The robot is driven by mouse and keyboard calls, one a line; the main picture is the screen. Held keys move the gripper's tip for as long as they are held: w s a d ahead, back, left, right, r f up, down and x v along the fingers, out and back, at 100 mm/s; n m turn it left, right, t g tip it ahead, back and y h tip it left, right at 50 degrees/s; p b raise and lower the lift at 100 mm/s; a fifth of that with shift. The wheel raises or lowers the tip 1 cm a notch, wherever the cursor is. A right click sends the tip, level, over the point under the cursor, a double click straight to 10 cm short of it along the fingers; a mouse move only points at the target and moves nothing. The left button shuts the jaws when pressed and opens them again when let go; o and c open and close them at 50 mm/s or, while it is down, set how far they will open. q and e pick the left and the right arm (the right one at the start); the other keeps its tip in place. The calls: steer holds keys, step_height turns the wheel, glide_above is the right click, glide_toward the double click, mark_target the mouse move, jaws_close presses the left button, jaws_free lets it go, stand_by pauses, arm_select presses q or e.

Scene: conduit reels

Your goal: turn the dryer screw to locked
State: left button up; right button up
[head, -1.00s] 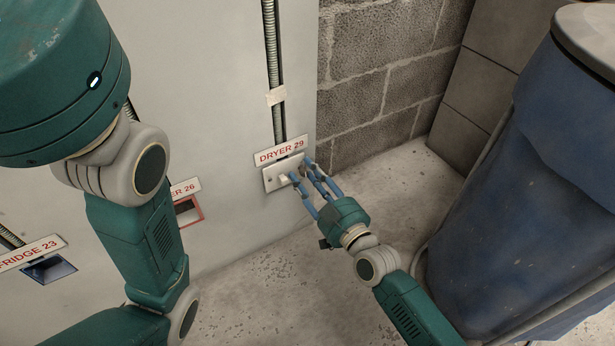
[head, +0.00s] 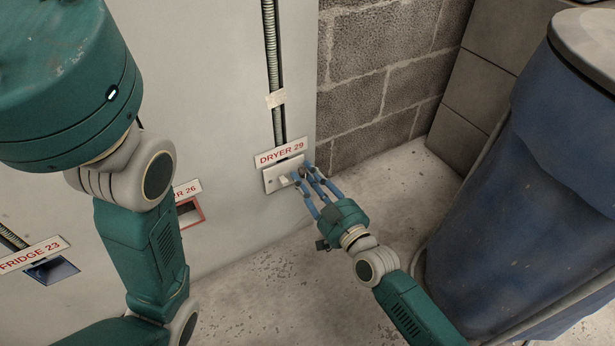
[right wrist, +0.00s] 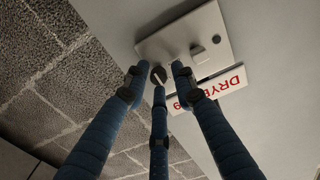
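The dryer plate (head: 269,180) is a pale panel on the grey wall, under the sign "DRYER 29" (head: 280,153). In the right wrist view the plate (right wrist: 160,45) carries a round dark screw with a pale slot (right wrist: 158,75) and a small square switch (right wrist: 200,54). My right gripper (head: 306,176) is at the plate. Its three blue fingers stand apart around the screw, with narrow gaps showing between the tips and the screw in the right wrist view (right wrist: 159,77). Whether any tip touches the plate I cannot tell. My left arm shows at the left, but its gripper is out of view.
A large blue drum (head: 540,190) stands close to the right of my right arm. A block wall (head: 380,80) meets the panel wall beside the plate. A conduit (head: 271,60) runs down to the sign. "FRIDGE 23" (head: 32,255) and a partly hidden "26" sign (head: 187,189) are further left.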

stand_by(0.3)
steer(key=shift+s+d+f, duration=0.1)
steer(key=shift+s+d, duration=0.1)
steer(key=shift+s, duration=0.15)
steer(key=v, duration=1.1)
steer(key=shift+s, duration=0.1)
